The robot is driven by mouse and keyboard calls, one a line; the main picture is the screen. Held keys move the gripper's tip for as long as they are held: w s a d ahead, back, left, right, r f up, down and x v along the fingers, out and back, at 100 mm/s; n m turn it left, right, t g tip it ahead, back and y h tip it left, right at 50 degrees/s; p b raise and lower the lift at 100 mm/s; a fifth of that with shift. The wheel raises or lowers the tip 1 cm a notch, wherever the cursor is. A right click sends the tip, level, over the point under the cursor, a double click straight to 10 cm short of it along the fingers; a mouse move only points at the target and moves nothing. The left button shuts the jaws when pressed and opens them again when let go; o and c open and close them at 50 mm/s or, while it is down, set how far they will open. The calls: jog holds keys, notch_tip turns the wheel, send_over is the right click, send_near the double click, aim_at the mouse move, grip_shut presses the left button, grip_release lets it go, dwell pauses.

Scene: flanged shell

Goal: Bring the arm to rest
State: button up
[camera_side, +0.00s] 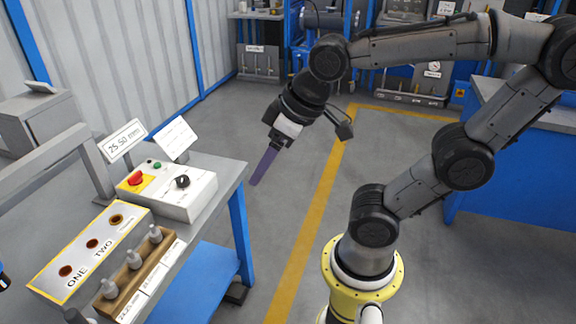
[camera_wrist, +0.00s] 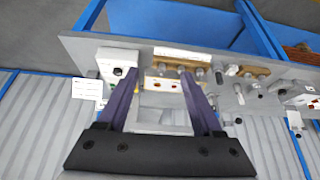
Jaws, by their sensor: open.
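My gripper (camera_side: 262,168) hangs in free air in the side view, to the right of the grey workbench (camera_side: 222,172) and above its top, pointing down and to the left. Its purple fingers overlap from this side. In the wrist view, the two fingers of my gripper (camera_wrist: 158,75) stand wide apart with nothing between them but the bench far behind. My arm reaches up from a yellow base at the lower right and bends over to the left.
A grey frame (camera_side: 50,152) rises at left. Open floor (camera_side: 285,215) lies right of the bench.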

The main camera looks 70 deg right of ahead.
jog(key=shift+m, duration=0.3)
jog(key=s, duration=0.2)
jog(key=s+d+f, duration=0.1)
jog(key=s, duration=0.1)
jog(key=shift+s, duration=0.1)
